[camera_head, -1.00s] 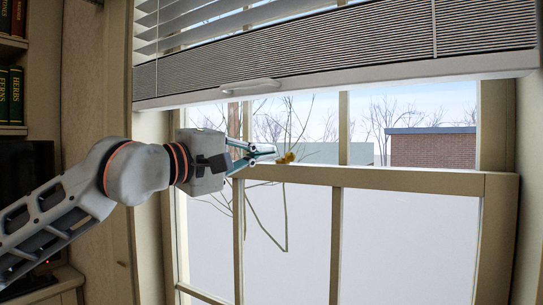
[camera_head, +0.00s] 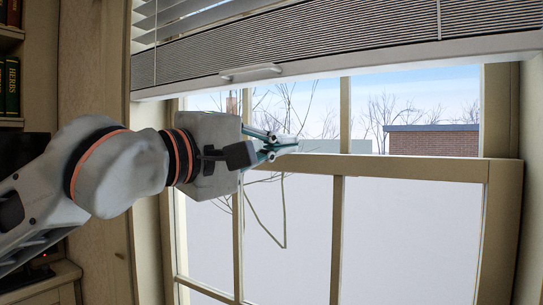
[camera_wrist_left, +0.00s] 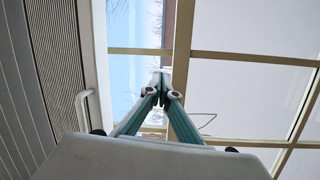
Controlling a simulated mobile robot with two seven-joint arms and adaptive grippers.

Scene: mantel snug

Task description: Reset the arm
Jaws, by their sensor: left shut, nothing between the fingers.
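My left gripper (camera_head: 290,145) reaches in from the left in the head view, in front of the window. Its teal fingers are together, with nothing seen between them. In the left wrist view, the fingertips (camera_wrist_left: 162,80) meet and point toward the window. In the head view the gripper overlaps the window's middle rail (camera_head: 410,167); I cannot tell whether it touches it. My right gripper is not in view.
A partly lowered blind (camera_head: 350,50) with a pale handle (camera_head: 250,71) hangs above the gripper; the handle also shows in the left wrist view (camera_wrist_left: 84,108). A bookshelf (camera_head: 12,45) stands at the far left. Room right of the gripper looks clear.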

